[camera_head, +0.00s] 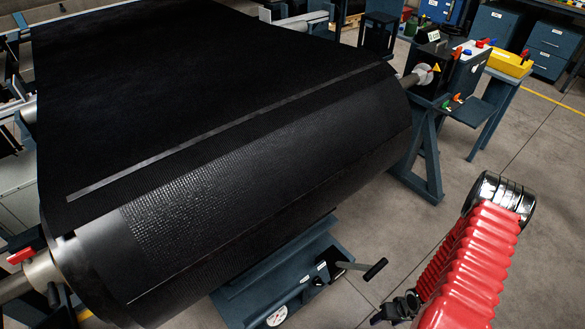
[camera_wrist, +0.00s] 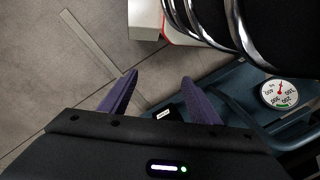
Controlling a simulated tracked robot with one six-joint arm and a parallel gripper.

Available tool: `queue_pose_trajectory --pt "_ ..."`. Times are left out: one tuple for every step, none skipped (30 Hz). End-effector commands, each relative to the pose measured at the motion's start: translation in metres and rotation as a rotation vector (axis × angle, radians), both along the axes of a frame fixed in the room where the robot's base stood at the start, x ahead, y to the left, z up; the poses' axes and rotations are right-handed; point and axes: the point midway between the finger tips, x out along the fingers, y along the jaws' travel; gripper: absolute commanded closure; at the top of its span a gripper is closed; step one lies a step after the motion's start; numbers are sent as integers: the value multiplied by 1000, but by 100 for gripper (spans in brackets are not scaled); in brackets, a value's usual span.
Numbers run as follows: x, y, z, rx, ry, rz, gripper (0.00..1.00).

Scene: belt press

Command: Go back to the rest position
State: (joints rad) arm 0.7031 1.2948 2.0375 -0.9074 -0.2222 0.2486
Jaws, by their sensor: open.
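My gripper (camera_wrist: 160,90) shows in the wrist view with its two purple fingers spread apart and nothing between them. Grey floor and the edge of a dark blue unit lie beyond the fingers. In the head view my red ribbed arm rises at the lower right, over the floor to the right of the belt roll. A small dark part at its lower left may be my gripper, but its fingers cannot be made out there.
The black belt (camera_head: 200,110) wraps a large roll at left. Below it stands a blue pump unit (camera_head: 245,297) with a lever (camera_head: 360,268) and a gauge (camera_head: 277,316), also seen in the wrist view (camera_wrist: 280,93). A blue stand (camera_head: 428,160) is behind. Floor at right is clear.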

Motion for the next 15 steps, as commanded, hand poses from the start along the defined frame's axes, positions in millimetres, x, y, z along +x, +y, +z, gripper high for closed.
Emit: queue_pose_trajectory --pt "4 -9 13 -28 17 -1 44" --pt "4 -13 19 -42 32 -2 44" --pt "5 -18 28 -60 49 -5 44" --pt "6 -22 35 -73 59 -7 44" --pt "7 -26 42 -85 71 -8 44" --pt "8 -30 52 -101 85 -11 44" --pt "8 -33 59 -112 96 -13 44" --pt "9 -35 66 -122 105 -17 44" --pt "11 -39 76 -137 118 -20 44" --pt "12 -41 83 -148 127 -22 44" --pt "13 -43 91 -156 135 -24 44" --pt "14 -45 101 -168 145 -29 44" --pt "15 -47 108 -178 154 -32 44" --pt "16 -48 116 -186 161 -34 44" --pt "17 -50 126 -196 169 -40 44"
